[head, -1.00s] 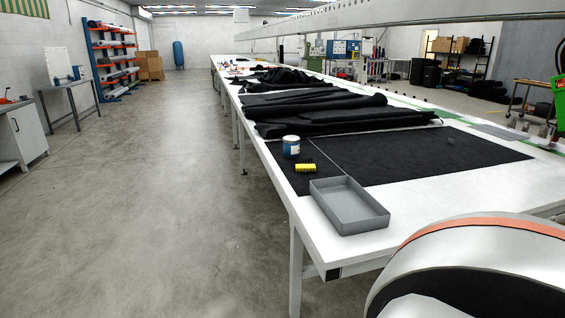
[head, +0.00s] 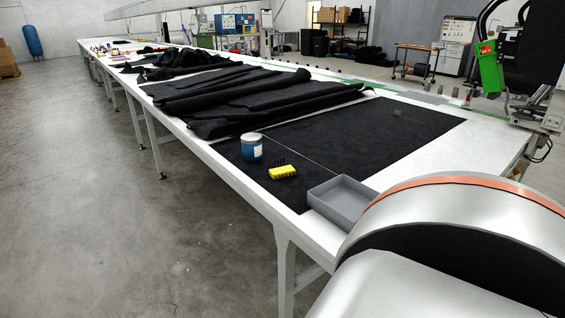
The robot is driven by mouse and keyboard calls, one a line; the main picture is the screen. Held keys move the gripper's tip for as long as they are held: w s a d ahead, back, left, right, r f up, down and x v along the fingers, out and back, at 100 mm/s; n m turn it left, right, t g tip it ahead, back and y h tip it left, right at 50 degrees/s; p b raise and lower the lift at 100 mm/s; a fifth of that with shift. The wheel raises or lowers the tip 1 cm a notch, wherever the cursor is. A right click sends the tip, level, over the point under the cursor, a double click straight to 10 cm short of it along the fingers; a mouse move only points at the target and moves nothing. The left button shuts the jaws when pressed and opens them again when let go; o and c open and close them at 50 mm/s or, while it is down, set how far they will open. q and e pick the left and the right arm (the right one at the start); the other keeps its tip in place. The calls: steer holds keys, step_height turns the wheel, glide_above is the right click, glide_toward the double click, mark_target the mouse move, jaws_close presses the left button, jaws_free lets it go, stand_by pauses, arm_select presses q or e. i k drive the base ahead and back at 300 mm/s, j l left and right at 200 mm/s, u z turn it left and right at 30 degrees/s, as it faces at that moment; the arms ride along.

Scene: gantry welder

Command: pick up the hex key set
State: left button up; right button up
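The hex key set (head: 283,172) is a small yellow holder with a row of dark keys standing up from it. It sits near the left edge of the long white table (head: 216,163), on the black fabric sheet (head: 345,140). A blue and white can (head: 251,147) stands just behind it to the left. A grey open tray (head: 343,199) is to its right and nearer me. Neither gripper is in view; a large white and orange part of my own arm fills the lower right.
Heaped black fabric (head: 235,95) covers the table behind the can. A green and black machine (head: 490,68) stands at the table's far right. The grey concrete floor (head: 80,170) to the left is clear. The tray is empty where visible.

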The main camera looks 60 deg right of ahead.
mark_target(284, 171)
steer(key=i, duration=0.75)
steer(key=i+l+u, duration=0.1)
steer(key=i, duration=0.6)
steer(key=i+j+z, duration=0.1)
steer(key=i+z, duration=0.2)
steer(key=i, duration=0.15)
steer(key=i+j+z, duration=0.3)
steer(key=i, duration=0.15)
steer(key=l+z, duration=0.1)
steer(key=z, duration=1.55)
